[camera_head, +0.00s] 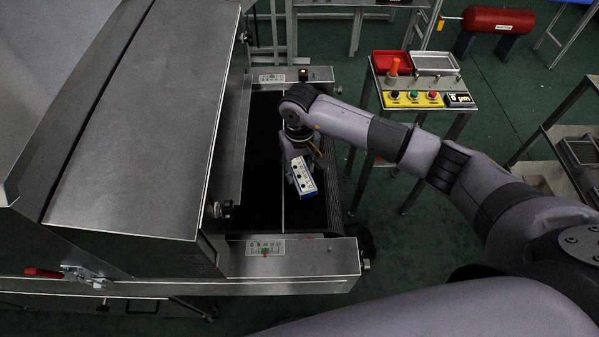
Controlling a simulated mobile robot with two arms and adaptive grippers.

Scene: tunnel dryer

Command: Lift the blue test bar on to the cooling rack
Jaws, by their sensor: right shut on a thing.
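The blue test bar (304,177) has a pale top face with a row of dark dots and blue edges. It is at the dark belt (268,200) of the tunnel dryer, right of the hood. My right gripper (300,158) is over the belt, seen from above, and is shut on the bar, its fingers mostly hidden behind its own body. I cannot tell whether the bar touches the belt. A metal rack-like stand (566,177) is at the right edge, partly cut off; I cannot tell whether it is the cooling rack. My left gripper is not in view.
The dryer's steel hood (140,120) rises left of the belt, with rails (310,262) at the near and far ends. A control stand (420,99) with buttons, a red tray (390,62) and a pale tray (433,63) stands behind my right arm. A red cylinder (498,20) is farther back.

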